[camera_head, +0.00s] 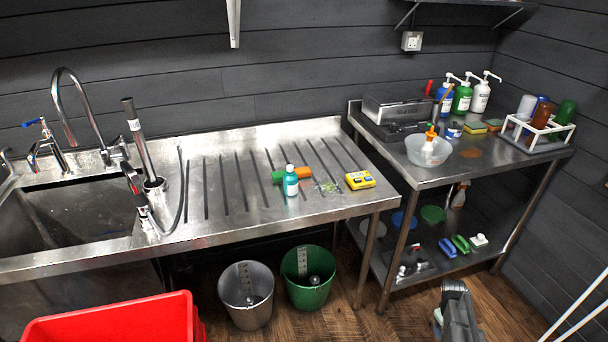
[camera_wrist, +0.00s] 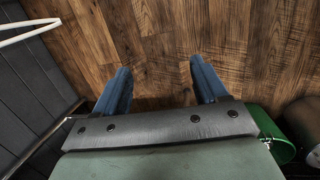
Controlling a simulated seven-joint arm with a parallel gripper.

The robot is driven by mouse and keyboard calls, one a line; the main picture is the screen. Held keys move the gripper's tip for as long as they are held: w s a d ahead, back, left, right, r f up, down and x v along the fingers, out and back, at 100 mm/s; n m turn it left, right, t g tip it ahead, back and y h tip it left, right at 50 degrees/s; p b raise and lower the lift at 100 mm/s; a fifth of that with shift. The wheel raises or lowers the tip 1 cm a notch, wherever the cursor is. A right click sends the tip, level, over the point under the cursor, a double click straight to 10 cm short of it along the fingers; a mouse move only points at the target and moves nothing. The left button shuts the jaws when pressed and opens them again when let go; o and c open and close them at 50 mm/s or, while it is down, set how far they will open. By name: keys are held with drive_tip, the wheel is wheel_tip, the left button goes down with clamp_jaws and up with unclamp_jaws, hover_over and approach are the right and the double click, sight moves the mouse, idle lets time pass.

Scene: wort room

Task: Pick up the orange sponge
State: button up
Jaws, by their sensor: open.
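The sponge is not in the wrist view.
A clear bowl (camera_head: 428,151), pump bottles (camera_head: 462,97) and a white rack (camera_head: 538,132) stand near the sponges. A yellow box (camera_head: 360,180), a teal bottle (camera_head: 291,182) and a green-orange item (camera_head: 293,173) are on the drainboard (camera_head: 230,205). A green bucket (camera_wrist: 278,142) is near my gripper.

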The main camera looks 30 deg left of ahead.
drive_tip(key=w+a+r+n+t, duration=0.3)
drive_tip(key=w+r, duration=0.9)
drive_tip(key=w, duration=0.1)
drive_tip(key=w+a+r+n+t, duration=0.2)
drive_tip(key=w+a+r, duration=0.1)
drive_tip(key=w+r, duration=1)
drive_tip(key=w+a+r+n+t, duration=0.15)
drive_tip(key=w+a+r, duration=0.25)
drive_tip(key=r, duration=0.6)
drive_tip(key=w+a+r+n+t, duration=0.15)
drive_tip(key=w+a+r, duration=0.25)
drive_tip(key=r, duration=0.5)
drive_tip(key=w+a+r+n, duration=0.2)
drive_tip(key=w+a+r, duration=0.2)
drive_tip(key=r, duration=0.6)
drive_tip(key=n+g+y, duration=0.2)
drive_tip(key=n+g, duration=0.6)
drive_tip(key=n, duration=0.1)
hover_over(302, 170)
wheel_tip(302, 170, down, 6)
drive_tip(key=f, duration=0.8)
drive_tip(key=shift+s+d+f, duration=0.1)
drive_tip(key=shift+s+d, duration=0.05)
drive_tip(key=shift+s, duration=0.15)
drive_tip(key=shift+w+f, duration=0.2)
drive_tip(key=shift+f, duration=1.2)
drive_tip(key=shift+w+f, duration=0.2)
drive_tip(key=shift+f, duration=1.15)
